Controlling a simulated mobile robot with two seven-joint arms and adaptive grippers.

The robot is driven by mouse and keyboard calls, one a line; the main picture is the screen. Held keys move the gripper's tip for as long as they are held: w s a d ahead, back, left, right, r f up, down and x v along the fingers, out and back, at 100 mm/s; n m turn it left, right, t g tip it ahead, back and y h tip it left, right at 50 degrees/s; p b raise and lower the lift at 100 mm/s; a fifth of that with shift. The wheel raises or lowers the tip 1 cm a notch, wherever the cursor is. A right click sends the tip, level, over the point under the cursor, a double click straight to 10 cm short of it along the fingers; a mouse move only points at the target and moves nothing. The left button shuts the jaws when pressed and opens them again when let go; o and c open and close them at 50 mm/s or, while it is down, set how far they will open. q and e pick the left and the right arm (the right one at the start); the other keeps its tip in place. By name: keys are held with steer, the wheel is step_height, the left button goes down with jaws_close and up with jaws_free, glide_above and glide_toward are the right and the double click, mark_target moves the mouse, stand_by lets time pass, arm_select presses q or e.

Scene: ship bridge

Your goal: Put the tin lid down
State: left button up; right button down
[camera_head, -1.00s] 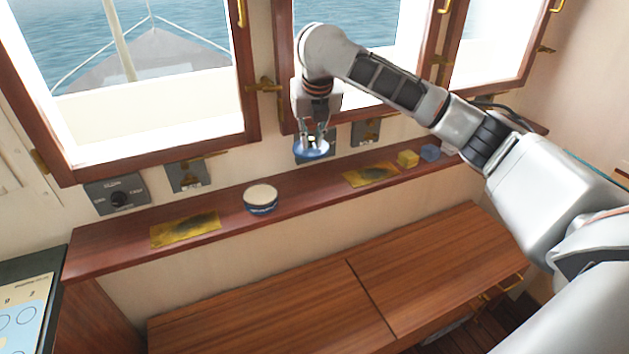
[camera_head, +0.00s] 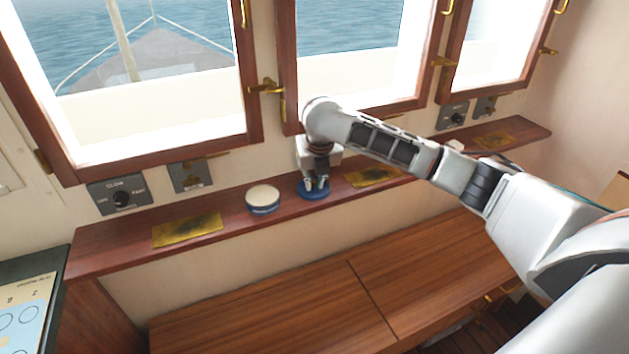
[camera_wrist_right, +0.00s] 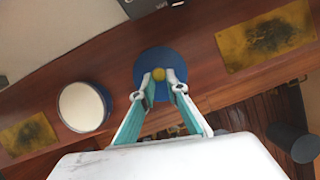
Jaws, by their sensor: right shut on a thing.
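The tin lid is a blue disc (camera_head: 305,195) at the wooden ledge's surface, right of the open tin (camera_head: 263,197). In the right wrist view the lid (camera_wrist_right: 148,62) has a yellow knob (camera_wrist_right: 158,74) in its middle. My right gripper (camera_head: 315,184) points down over the lid, shut on its knob; its fingertips also show in the right wrist view (camera_wrist_right: 159,92). The lid looks level and low on the ledge; I cannot tell whether it fully rests there. The tin, pale on top with a blue side, also shows in the right wrist view (camera_wrist_right: 82,106). My left gripper is not in view.
The narrow ledge (camera_head: 110,240) runs under the windows. Yellow, dark-stained patches lie left of the tin (camera_head: 187,229) and right of the lid (camera_head: 372,176). Wall switch boxes (camera_head: 120,196) stand behind the ledge. A wooden bench top (camera_head: 270,300) lies below in front.

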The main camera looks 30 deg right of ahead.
steer(key=shift+f, duration=0.1)
steer(key=c, duration=2)
jaws_free()
steer(key=v, duration=1.2)
steer(key=shift+a, duration=0.1)
